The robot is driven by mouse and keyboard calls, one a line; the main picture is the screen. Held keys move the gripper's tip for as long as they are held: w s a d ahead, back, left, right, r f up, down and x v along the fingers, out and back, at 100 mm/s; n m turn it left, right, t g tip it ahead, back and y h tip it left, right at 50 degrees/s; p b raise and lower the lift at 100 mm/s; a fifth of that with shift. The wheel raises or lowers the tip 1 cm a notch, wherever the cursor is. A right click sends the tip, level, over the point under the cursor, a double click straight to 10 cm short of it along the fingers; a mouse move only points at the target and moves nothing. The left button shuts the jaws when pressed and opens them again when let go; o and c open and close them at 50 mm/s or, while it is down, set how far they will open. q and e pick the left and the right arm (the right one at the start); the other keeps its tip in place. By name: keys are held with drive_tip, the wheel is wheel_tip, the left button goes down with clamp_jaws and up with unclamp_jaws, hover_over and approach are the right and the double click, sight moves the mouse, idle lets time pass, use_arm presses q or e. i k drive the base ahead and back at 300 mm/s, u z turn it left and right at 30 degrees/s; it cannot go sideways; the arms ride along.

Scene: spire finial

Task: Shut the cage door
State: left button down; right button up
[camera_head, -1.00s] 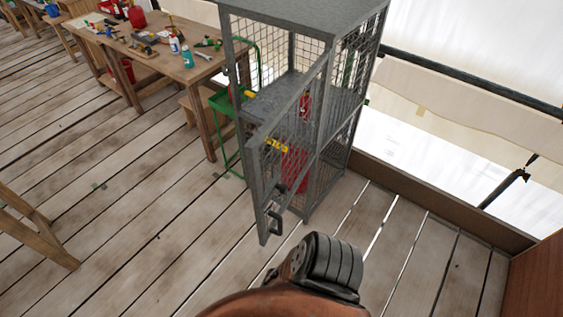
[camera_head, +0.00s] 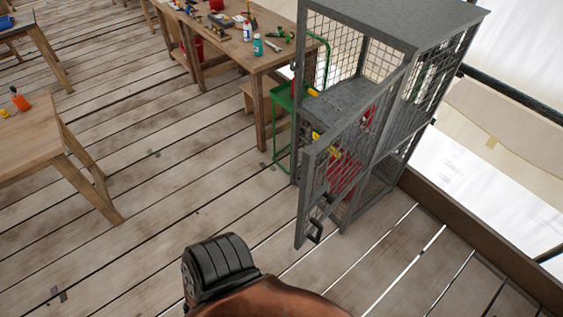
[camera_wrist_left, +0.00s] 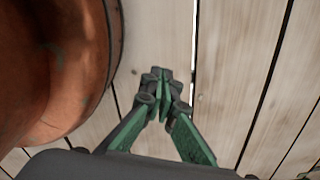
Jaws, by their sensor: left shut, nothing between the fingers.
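The grey wire-mesh cage (camera_head: 410,25) stands in the upper right of the head view. Its door (camera_head: 304,190) stands open, swung out toward me and to the left, with a dark handle (camera_head: 315,232) low on its free edge. A red object (camera_head: 342,178) shows through the door mesh. In the left wrist view my left gripper (camera_wrist_left: 163,75) is shut and empty, with plank floor below it. The gripper's fingers do not show in the head view, and neither gripper is seen touching the door. My right gripper is not in view.
A workbench (camera_head: 235,45) with tools and bottles stands left of the cage, with a green metal frame (camera_head: 284,115) between them. A wooden table (camera_head: 30,150) is at the left. A low brown kerb (camera_head: 480,240) runs at the right. The plank floor before the cage is clear.

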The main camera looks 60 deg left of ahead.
sight(305, 199)
drive_tip(key=u, duration=1.35)
drive_tip(key=i, duration=0.5)
